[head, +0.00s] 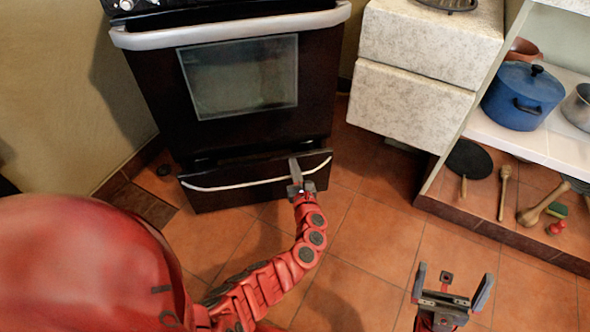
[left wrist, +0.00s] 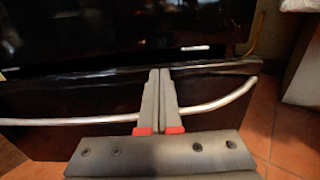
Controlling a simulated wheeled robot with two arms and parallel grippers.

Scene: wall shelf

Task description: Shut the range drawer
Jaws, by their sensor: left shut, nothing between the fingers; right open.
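The range (head: 238,80) is dark, with a windowed oven door and a light bar handle across its top. Its low drawer (head: 235,197) sticks out a little at the bottom, with a dark gap between it and the body above. A thin pale handle (head: 225,185) curves across the drawer front. My left gripper (head: 294,167) is shut and empty at the right half of the drawer. In the left wrist view its fingers (left wrist: 160,76) cross in front of the handle and reach the drawer's top edge; I cannot tell whether they touch. My right gripper (head: 452,280) is open over the floor.
A pale stone-like cabinet (head: 410,105) stands right of the range. A white shelf (head: 510,140) holds a blue pot (head: 522,97); below it lie a pan (head: 468,160) and utensils. The tiled floor (head: 375,250) before the drawer is clear apart from my arms.

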